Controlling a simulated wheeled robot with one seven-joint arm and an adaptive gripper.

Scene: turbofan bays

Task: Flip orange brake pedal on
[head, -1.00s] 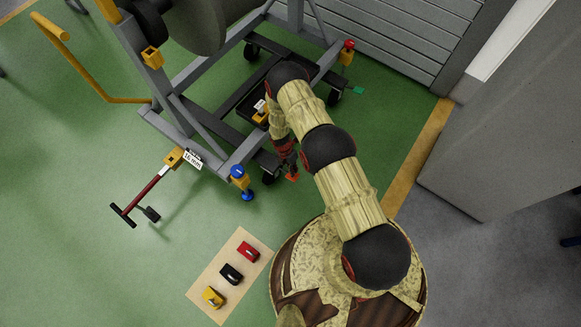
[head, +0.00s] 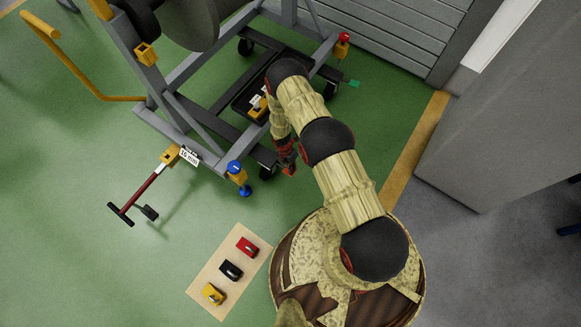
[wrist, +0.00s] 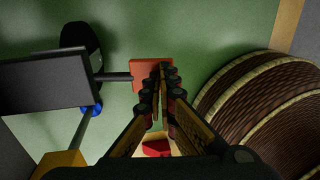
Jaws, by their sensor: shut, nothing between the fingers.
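The orange brake pedal (wrist: 147,73) is a flat square plate at the end of a dark rod (wrist: 113,77) by a black castor (wrist: 82,38) in the wrist view. My gripper (wrist: 166,72) is shut and empty, its fingertips over the pedal's right part. I cannot tell whether they touch it. In the head view my gripper (head: 288,164) is low beside the near corner of the grey stand (head: 205,158), and the pedal is mostly hidden there.
A green pedal (head: 354,84) sits by the far castor. A blue-topped jack (head: 236,168) and a red-handled tow bar (head: 143,190) are at the stand's near side. A board (head: 207,279) with red, black and yellow blocks lies on the floor. Green floor lies open at left.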

